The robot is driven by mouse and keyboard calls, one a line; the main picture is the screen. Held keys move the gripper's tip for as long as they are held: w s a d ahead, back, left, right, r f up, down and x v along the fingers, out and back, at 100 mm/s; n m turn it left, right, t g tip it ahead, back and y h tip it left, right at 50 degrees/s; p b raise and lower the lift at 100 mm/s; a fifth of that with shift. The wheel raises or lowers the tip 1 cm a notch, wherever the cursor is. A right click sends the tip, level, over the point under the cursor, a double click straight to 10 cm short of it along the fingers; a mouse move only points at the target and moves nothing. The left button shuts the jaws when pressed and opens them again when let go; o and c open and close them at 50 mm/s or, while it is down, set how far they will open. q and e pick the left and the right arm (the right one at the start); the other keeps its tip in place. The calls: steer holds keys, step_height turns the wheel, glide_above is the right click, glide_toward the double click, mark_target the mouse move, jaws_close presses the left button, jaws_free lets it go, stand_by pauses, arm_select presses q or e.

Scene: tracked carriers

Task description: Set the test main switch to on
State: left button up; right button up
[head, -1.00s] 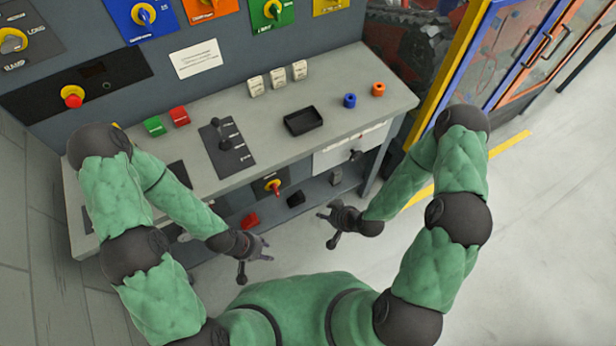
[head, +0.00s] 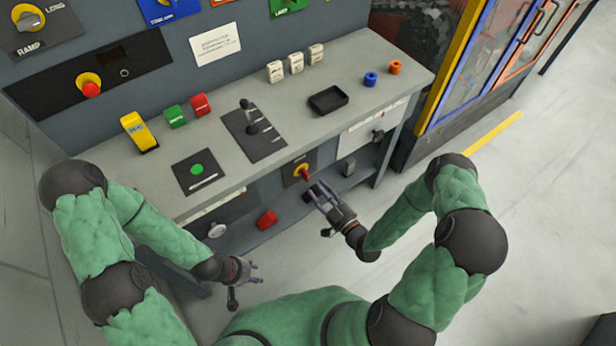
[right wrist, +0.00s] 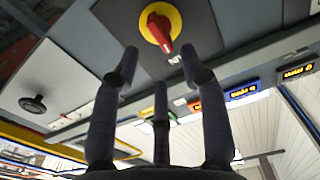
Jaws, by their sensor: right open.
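A rotary switch with a red handle on a yellow disc (head: 302,171) sits on a dark plate on the bench's front face. Its lettering is too small to read in the head view. In the right wrist view the switch (right wrist: 160,27) is at the top middle, its red handle slanting toward the lower right. My right gripper (head: 318,192) is open and empty, just in front of and below the switch; the fingers point at it and do not visibly touch it. My left gripper (head: 252,272) is open and empty, low in front of the bench.
The bench top (head: 215,135) carries a lever (head: 252,120), a green button (head: 197,169), a black tray (head: 328,100) and several coloured blocks. A red emergency button (head: 91,88) is on the upright panel. A red item (head: 267,219) lies below. Open floor is at the right.

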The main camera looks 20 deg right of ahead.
mark_target(308, 176)
steer(key=b+x, duration=0.1)
steer(key=x, duration=0.6)
steer(key=shift+w+a+f, duration=0.1)
steer(key=shift+w, duration=0.1)
jaws_close()
